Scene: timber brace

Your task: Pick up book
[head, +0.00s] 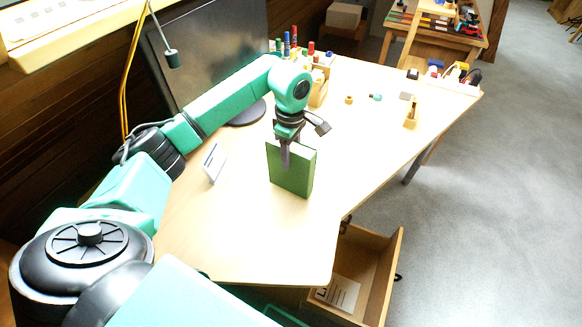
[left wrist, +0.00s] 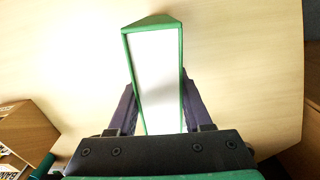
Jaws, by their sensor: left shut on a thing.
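The green book (head: 292,172) stands upright on the light wooden desk (head: 240,235). My left gripper (head: 287,158) reaches down from above and is shut on the top part of the book. In the left wrist view the book (left wrist: 155,80) shows its white page edge and green cover edges between the two dark fingers of the left gripper (left wrist: 157,110). I cannot tell whether the book's bottom touches the desk. My right gripper does not show in either view.
A white card (head: 213,162) stands left of the book. A dark monitor (head: 210,55) and a pen holder (head: 318,90) are behind. An open drawer (head: 385,280) with a paper in it juts out below the desk's right edge. Small items lie at the far right.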

